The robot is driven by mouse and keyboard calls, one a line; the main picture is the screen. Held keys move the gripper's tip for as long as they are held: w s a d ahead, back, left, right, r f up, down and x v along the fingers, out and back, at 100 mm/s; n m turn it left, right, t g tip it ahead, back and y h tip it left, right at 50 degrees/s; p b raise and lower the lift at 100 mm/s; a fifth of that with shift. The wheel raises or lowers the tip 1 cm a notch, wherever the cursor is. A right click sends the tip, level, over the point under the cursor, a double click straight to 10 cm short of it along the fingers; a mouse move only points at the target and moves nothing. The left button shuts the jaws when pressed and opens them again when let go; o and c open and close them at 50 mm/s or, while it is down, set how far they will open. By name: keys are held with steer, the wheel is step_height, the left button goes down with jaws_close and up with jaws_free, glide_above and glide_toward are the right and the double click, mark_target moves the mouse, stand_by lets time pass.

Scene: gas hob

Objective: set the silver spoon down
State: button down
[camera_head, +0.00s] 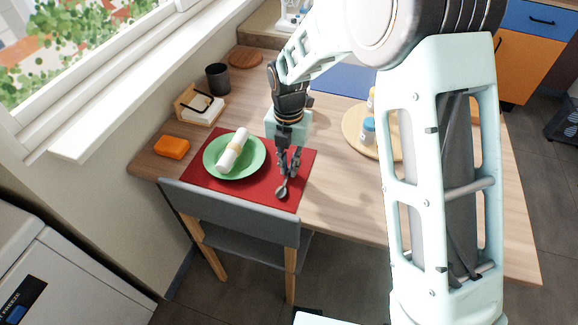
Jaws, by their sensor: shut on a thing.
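The silver spoon (282,191) is in my gripper (287,172), over the right part of the red placemat (303,162). The spoon's bowl points toward the table's front edge, and its upper part is hidden by the fingers. My gripper points down and is shut on the spoon. I cannot tell whether the spoon touches the mat. A green plate (212,158) with a rolled white napkin (234,150) lies on the mat, left of the gripper.
A grey chair (235,213) stands at the table's front edge. An orange box (172,147), a napkin holder (199,105) and a dark cup (217,79) stand to the left. A round wooden board (362,143) with small bottles (368,131) is right of the gripper, partly behind my arm.

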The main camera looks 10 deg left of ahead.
mark_target(289, 170)
steer(key=shift+f, duration=0.2)
steer(key=c, duration=2)
jaws_free()
steer(key=shift+r, duration=0.15)
step_height(289, 170, up, 12)
steer(key=shift+r+p, duration=0.1)
steer(key=shift+p, duration=0.7)
